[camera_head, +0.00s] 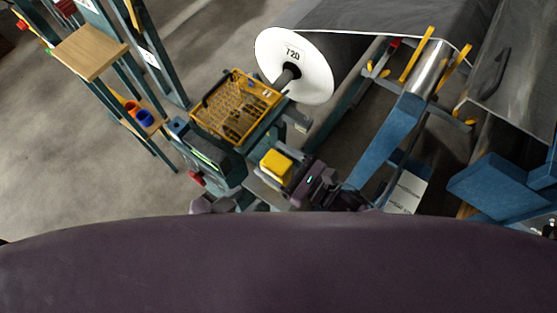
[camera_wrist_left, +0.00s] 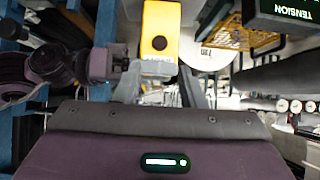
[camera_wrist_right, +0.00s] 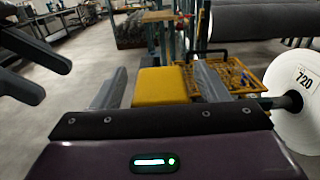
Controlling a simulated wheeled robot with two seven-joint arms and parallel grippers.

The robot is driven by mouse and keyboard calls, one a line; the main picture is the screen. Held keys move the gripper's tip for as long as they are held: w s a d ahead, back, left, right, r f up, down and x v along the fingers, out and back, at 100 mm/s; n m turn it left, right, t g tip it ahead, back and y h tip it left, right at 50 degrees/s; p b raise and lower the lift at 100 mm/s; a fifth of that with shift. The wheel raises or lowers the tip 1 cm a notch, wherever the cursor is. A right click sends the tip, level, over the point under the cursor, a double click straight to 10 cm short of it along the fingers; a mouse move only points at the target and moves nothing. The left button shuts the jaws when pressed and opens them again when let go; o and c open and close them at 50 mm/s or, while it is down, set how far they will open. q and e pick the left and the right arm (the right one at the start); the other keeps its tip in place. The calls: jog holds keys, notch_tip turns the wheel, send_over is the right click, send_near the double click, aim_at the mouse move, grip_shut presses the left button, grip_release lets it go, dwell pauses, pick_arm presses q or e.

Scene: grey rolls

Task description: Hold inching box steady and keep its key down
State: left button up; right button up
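The inching box is a yellow block (camera_head: 277,165) in the middle of the head view. In the left wrist view its yellow face (camera_wrist_left: 160,20) has a round dark key on it. My left gripper (camera_wrist_left: 159,70) has its fingers apart, close to both sides of the box's near end and a grey piece there. Contact is unclear, and nothing visibly presses the key. In the right wrist view the yellow box (camera_wrist_right: 160,87) stands between the fingers of my right gripper (camera_wrist_right: 160,68), which are wide apart with a narrow gap on each side. The key is hidden there.
A yellow basket (camera_head: 235,107) stands just beyond the box, with a white-ended roll marked 720 (camera_head: 300,68) behind it. A dark TENSION unit (camera_wrist_left: 283,14) is close by in the left wrist view. Blue frame beams (camera_head: 385,140) lie to the right. Open floor is at left.

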pick_arm(q)
jog(key=shift+c, duration=0.3)
pick_arm(e)
jog(key=c, duration=1.1)
pick_arm(q)
grip_shut()
dwell(0.5)
